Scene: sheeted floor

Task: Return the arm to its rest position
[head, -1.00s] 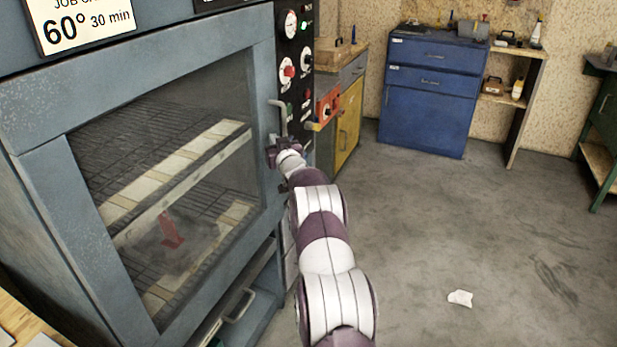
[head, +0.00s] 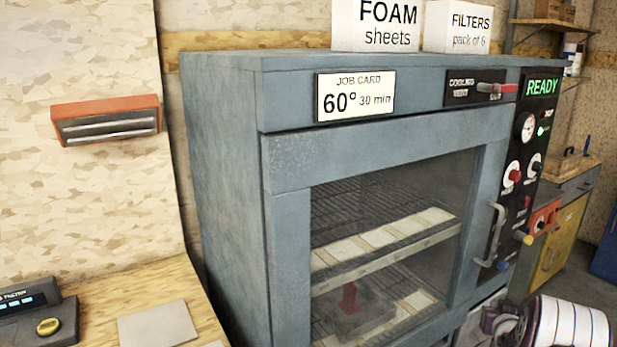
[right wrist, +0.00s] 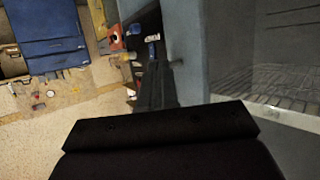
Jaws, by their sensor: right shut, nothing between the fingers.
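My right arm comes in at the lower right of the head view, with its white and purple links and my right gripper (head: 499,324) low beside the oven. The gripper is shut and empty, and it stands apart from the oven's door handle (head: 493,236). In the right wrist view the dark gripper body fills the lower middle. The grey-blue oven (head: 225,190) has its glass door closed. Racks and a red arrow-shaped thing (head: 349,299) show behind the glass. My left gripper is not in view.
A job card (head: 356,95) reads 60°, 30 min, and a green READY display (head: 542,87) is lit. Boxes of foam sheets (head: 388,28) and filters (head: 470,28) stand on the oven. A wooden bench (head: 95,310) is at left. In the wrist view, a blue cabinet (right wrist: 50,45) stands across open floor.

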